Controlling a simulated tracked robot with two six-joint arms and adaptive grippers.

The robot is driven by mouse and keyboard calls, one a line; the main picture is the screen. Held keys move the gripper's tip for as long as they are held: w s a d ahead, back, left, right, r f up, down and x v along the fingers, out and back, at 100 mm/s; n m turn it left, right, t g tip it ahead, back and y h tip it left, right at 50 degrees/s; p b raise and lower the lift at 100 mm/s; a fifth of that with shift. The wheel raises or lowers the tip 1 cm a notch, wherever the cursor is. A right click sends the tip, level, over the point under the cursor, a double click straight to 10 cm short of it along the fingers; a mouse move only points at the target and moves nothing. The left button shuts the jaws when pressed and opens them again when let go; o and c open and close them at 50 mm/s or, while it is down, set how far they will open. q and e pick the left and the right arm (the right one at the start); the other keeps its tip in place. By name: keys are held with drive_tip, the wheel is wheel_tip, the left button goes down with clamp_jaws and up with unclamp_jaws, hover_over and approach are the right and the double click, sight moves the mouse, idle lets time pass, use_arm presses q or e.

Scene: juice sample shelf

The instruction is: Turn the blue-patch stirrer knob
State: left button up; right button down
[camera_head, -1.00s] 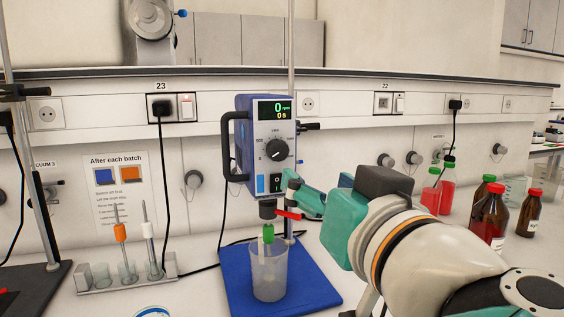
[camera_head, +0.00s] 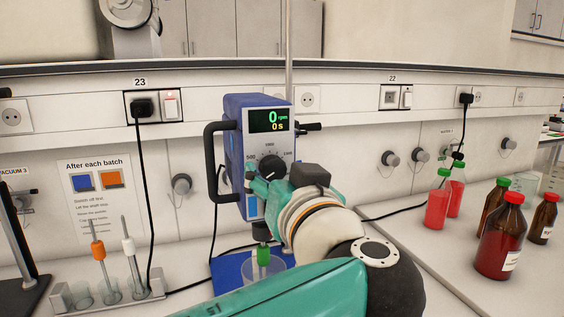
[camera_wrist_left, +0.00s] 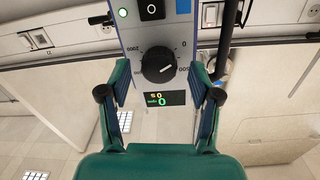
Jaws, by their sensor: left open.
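The blue overhead stirrer (camera_head: 235,130) has a grey front panel with a black knob (camera_head: 271,167) below a display reading 0 rpm and 0 s. In the left wrist view the panel appears upside down, with the knob (camera_wrist_left: 158,65) near the middle and a blue patch (camera_wrist_left: 183,6) at the top edge. My left gripper (camera_head: 262,186) is in front of the panel, partly covering its lower part. In the wrist view its open fingers (camera_wrist_left: 159,78) stand on either side of the knob, with gaps showing. My right gripper is not in view.
A clear beaker (camera_head: 284,264) stands under the stirrer on a blue base plate (camera_head: 229,270). A rack (camera_head: 115,300) with stirring shafts is at left. Several bottles, including a red-filled brown one (camera_head: 500,240), stand at right. A black handle (camera_head: 211,160) juts from the stirrer's left side.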

use_arm(q)
drive_tip(key=shift+w+a, duration=0.1)
drive_tip(key=shift+w, duration=0.1)
drive_tip(key=c, duration=1.1)
drive_tip(key=shift+c, duration=0.2)
